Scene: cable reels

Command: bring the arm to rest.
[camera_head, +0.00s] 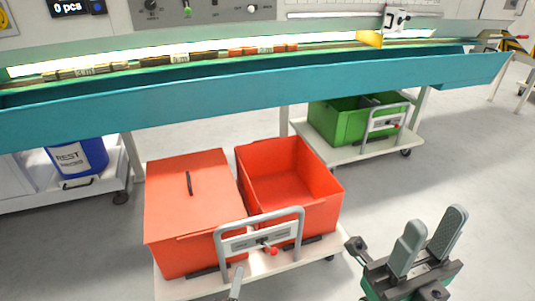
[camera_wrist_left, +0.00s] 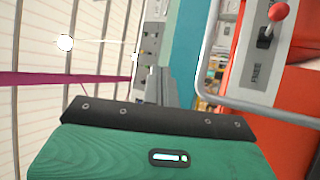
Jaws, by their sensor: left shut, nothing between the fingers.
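My left gripper (camera_head: 235,284) shows only as a grey fingertip at the bottom edge of the head view, in front of the red bins' trolley. In the left wrist view its grey fingers (camera_wrist_left: 175,88) are together with nothing between them, left of the trolley's grey handle (camera_wrist_left: 212,80). My right gripper (camera_head: 429,238) is at the lower right of the head view, its two grey fingers standing up and apart, empty. Most of my left arm is hidden below the frame.
A lidded red bin (camera_head: 190,220) and an open, empty red bin (camera_head: 290,175) stand on a trolley with a grey handle (camera_head: 262,232) and red knob. A teal conveyor (camera_head: 250,98) carries small pieces. A green bin (camera_head: 350,118) and a blue REST bin (camera_head: 80,158) stand behind.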

